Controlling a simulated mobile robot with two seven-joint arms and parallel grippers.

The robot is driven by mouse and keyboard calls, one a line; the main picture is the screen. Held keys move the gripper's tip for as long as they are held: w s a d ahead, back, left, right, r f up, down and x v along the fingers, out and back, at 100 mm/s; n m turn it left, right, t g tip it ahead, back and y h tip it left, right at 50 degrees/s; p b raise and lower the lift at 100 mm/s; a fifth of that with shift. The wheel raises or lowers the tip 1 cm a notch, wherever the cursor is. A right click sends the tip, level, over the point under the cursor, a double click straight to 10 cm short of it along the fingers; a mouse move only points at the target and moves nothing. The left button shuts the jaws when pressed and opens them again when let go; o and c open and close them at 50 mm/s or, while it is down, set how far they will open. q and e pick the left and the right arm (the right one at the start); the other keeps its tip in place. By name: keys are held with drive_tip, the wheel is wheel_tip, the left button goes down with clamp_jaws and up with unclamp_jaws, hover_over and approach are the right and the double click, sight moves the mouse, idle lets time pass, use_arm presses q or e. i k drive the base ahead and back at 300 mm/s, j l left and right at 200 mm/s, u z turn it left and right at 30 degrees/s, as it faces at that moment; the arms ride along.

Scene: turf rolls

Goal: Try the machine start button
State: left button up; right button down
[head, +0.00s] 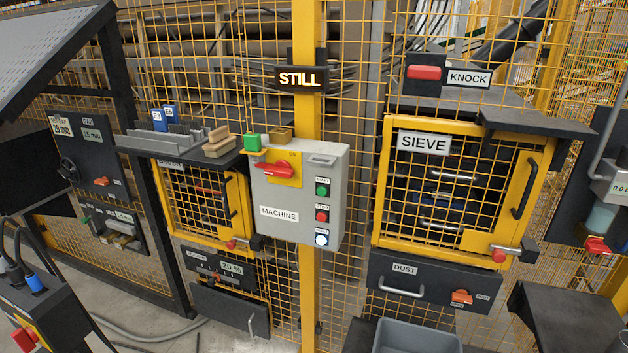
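The grey machine box (278,228), labelled MACHINE, is mounted at the yellow post in the middle of the head view. Its green start button (322,188) sits on the right side of its front, under a START label. The red stop button (321,214) is below it, and a pale round button or lamp (321,239) is lowest. A red rotary switch (275,168) on a yellow plate has its handle lying roughly sideways. A lit sign (301,79) above reads STILL. Neither of my grippers is in view.
The sieve cage door (424,145) is at right, with a dust drawer (402,282) below and a red knock button (424,73) above. A shelf (150,150) with blocks is left of the box. A grey bin (415,338) is low in front.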

sight(322, 191)
drive_tip(key=i+j+z, duration=0.2)
drive_tip(key=i+j, duration=0.75)
